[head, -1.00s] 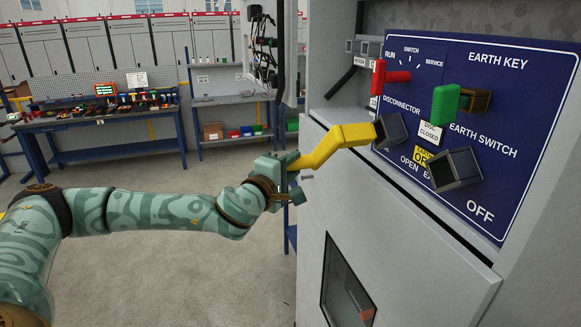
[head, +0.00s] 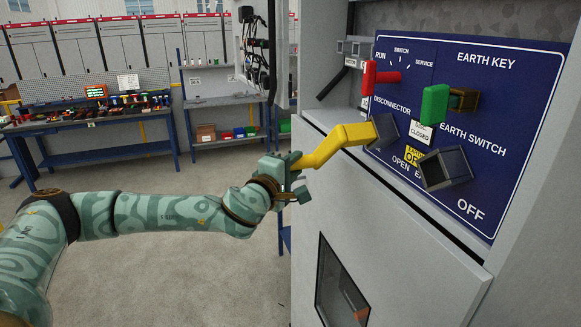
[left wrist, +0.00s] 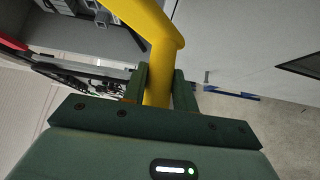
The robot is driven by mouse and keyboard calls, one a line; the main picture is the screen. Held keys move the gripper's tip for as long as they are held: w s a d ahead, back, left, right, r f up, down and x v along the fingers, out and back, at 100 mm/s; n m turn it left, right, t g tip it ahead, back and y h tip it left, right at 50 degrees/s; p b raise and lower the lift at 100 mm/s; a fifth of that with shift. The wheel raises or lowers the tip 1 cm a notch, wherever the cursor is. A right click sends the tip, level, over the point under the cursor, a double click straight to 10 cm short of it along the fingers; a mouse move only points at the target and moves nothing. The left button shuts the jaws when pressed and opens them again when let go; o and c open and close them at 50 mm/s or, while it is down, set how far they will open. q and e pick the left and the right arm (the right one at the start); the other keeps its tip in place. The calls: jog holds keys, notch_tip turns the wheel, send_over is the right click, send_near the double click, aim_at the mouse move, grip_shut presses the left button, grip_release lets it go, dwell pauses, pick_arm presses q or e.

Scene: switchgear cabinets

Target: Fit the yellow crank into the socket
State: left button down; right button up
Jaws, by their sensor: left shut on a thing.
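The yellow crank (head: 335,143) is in my left gripper (head: 292,178), which is shut on its near end. In the left wrist view the crank (left wrist: 155,45) runs up from between the two fingers (left wrist: 159,88). The crank's far end meets the left dark square socket (head: 385,131) on the blue panel, below the word DISCONNECTOR. Whether it sits inside the socket or only at its mouth I cannot tell. A second square socket (head: 445,168) below EARTH SWITCH is open and empty. My right gripper is not in view.
On the blue panel (head: 500,110) are a red switch handle (head: 378,76) and a green key (head: 434,103), above the sockets. The grey cabinet door (head: 395,235) lies below. Workbenches (head: 95,130) stand behind at left, with open floor between.

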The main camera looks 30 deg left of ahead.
aim_at(307, 164)
pick_arm(q)
jog(key=shift+w+d+r, duration=0.15)
jog(key=shift+w+d, duration=0.95)
jog(key=shift+w, duration=0.2)
dwell(0.5)
